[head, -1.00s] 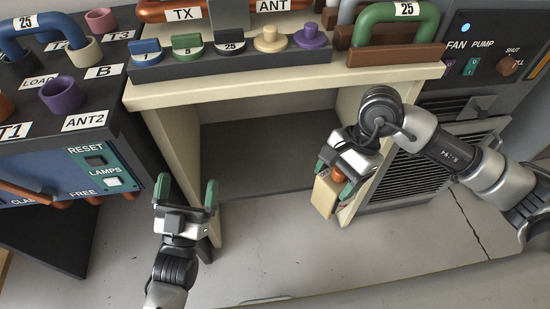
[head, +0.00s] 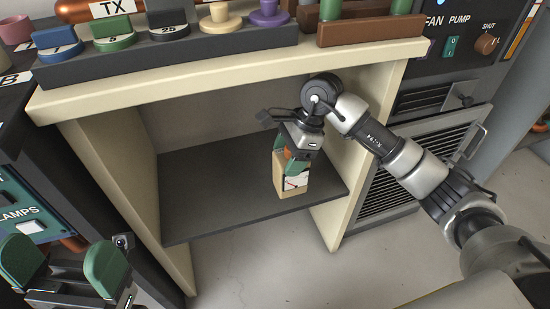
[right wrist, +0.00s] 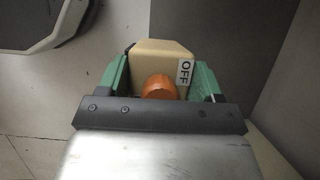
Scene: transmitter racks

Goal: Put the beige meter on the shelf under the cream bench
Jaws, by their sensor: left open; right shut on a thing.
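The beige meter (head: 292,187), a small box with a white dial face, is in my right gripper (head: 291,160), at the right part of the dark shelf (head: 212,180) under the cream bench (head: 230,65). I cannot tell whether its base touches the shelf. In the right wrist view the meter (right wrist: 162,60) sits between green fingers, with an orange knob and an OFF label showing. My left gripper (head: 62,262) is open and empty at the lower left, beside the blue panel.
A dark strip with several plugs (head: 170,52) stands on the bench top. The bench's side panels (head: 125,190) bound the shelf on both sides. A grey cabinet with a louvred vent (head: 410,165) stands at the right. The shelf's left part is clear.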

